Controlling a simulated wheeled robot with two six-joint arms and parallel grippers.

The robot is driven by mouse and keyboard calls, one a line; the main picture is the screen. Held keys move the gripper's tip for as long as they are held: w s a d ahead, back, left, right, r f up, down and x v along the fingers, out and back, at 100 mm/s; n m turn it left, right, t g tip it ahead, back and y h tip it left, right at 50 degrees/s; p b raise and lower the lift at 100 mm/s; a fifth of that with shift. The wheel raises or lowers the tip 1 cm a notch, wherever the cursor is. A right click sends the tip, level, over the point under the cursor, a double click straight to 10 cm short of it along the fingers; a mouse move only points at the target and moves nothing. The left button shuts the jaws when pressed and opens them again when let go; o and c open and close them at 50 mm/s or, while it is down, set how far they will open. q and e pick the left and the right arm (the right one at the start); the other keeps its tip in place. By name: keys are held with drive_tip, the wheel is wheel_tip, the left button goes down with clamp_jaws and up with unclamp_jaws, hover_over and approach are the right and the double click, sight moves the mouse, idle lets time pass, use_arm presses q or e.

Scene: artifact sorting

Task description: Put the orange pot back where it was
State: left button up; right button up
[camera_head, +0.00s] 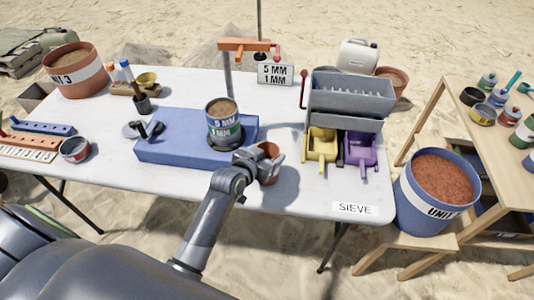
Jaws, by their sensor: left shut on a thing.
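The small orange pot (272,151) is at the front middle of the white table, just right of the blue block. My left gripper (262,163) is shut on it, and the fingers hide part of its side. I cannot tell whether the pot's bottom touches the table. My right gripper is not in view.
A blue block (180,150) carries a tin of soil (223,122) marked 5 MM. The grey sieve machine (348,98) stands at the right with a yellow tray (320,145) and a purple tray (360,150). The SIEVE label (355,209) lies near the front edge.

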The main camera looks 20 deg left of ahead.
use_arm(q)
drive_tip(key=shift+f, duration=0.15)
drive_tip(key=o, duration=1.5)
drive_tip(key=v, duration=1.2)
drive_tip(key=shift+r+b, duration=0.25)
drive_tip(key=shift+b, duration=0.05)
